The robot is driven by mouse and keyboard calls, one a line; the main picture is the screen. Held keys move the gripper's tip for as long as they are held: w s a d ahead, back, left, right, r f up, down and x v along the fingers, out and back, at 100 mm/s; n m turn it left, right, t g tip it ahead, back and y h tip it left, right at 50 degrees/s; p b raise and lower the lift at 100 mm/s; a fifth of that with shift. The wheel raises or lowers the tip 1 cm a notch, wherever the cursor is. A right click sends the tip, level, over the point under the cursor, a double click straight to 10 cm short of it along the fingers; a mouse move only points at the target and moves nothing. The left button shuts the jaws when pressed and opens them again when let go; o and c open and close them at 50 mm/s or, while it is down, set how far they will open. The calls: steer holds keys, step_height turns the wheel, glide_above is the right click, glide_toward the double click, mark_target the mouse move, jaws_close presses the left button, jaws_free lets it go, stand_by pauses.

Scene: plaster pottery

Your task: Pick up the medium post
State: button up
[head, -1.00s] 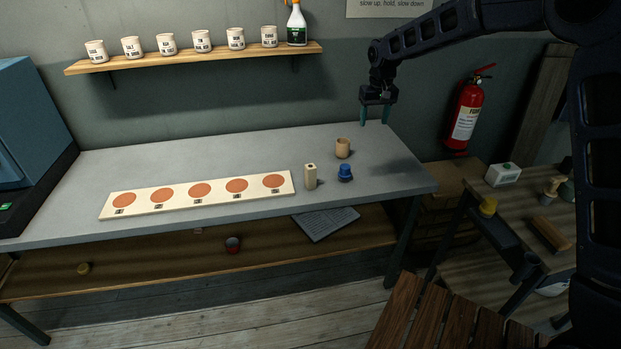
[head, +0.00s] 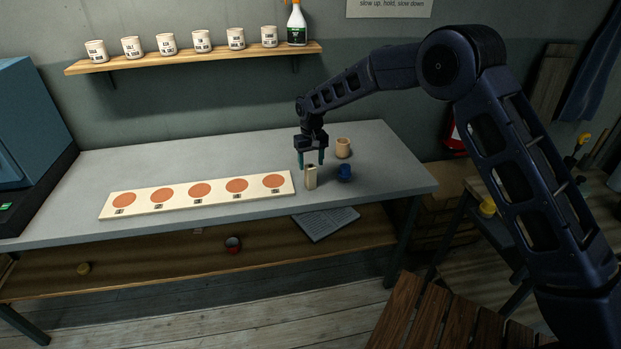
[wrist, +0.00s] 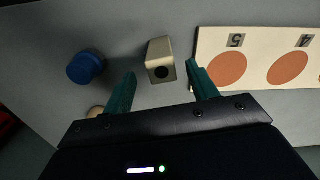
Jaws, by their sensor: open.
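In the wrist view the post (wrist: 161,62) sits ahead of and between my fingertips. My gripper (head: 311,162) is open and empty, with teal fingers just above and behind the post in the head view. It also shows in the wrist view (wrist: 160,78). I cannot tell whether the fingers are level with the post's top. No label on the post shows its size.
A blue knobbed piece (head: 344,173) stands close right of the post, with a tan cup (head: 343,146) behind it. The cream board (head: 143,208) with several orange discs lies to the left.

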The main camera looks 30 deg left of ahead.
mark_target(311, 175)
steer(key=shift+a+f, duration=0.15)
steer(key=shift+f, duration=3.35)
steer(key=shift+c, duration=0.2)
steer(key=c, duration=1.2)
steer(key=shift+r, duration=0.1)
